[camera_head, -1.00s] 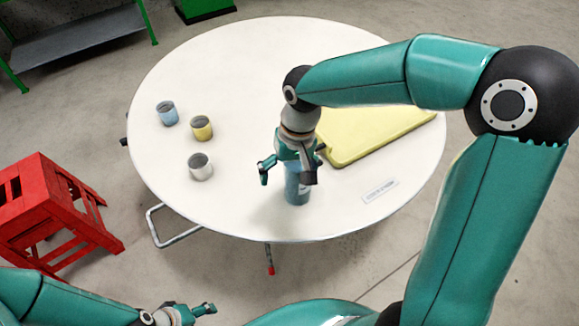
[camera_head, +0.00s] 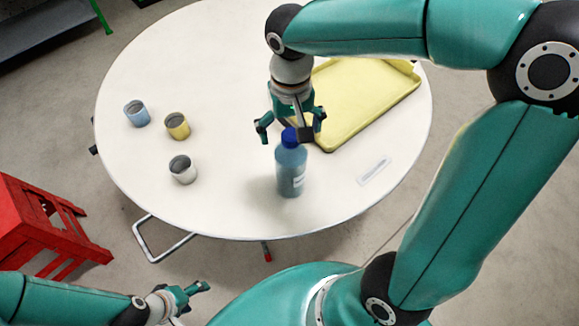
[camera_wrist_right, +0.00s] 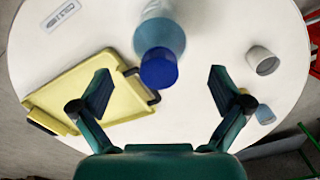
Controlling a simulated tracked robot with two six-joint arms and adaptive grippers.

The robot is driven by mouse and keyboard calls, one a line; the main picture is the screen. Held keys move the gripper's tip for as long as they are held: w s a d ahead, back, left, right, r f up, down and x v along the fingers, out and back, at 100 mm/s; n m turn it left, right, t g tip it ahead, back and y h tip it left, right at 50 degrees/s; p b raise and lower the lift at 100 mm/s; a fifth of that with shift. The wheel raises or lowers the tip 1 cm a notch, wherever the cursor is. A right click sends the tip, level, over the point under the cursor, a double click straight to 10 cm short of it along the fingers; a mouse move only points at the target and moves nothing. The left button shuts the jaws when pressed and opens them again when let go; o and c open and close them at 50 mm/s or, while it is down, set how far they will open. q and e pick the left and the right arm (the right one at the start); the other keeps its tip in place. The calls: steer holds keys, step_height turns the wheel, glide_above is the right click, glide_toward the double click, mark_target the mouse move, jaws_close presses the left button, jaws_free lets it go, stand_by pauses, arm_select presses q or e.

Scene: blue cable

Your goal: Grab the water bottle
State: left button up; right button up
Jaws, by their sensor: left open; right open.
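The water bottle (camera_head: 291,170) is blue-grey with a dark blue cap and stands upright on the round white table, near its front edge. My right gripper (camera_head: 290,134) is open and empty, behind and around the level of the cap in the head view. In the right wrist view the bottle (camera_wrist_right: 160,35) shows beyond the open fingers (camera_wrist_right: 160,88), with its cap between and ahead of them. I cannot tell whether a finger touches it. My left gripper (camera_head: 200,298) is open and empty, low at the bottom left, off the table.
A yellow tray (camera_head: 365,95) lies right of and behind the bottle. Blue (camera_head: 137,113), yellow (camera_head: 177,125) and white (camera_head: 183,169) cups stand on the left. A small label (camera_head: 374,171) lies at right. A red stool (camera_head: 40,225) stands on the floor.

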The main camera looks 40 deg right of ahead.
mark_target(290, 151)
steer(key=shift+f+p, duration=0.3)
steer(key=shift+f, duration=3.65)
steer(key=c, duration=1.7)
steer(key=shift+w+r, duration=0.1)
steer(key=shift+c, duration=0.7)
steer(key=shift+r, duration=0.1)
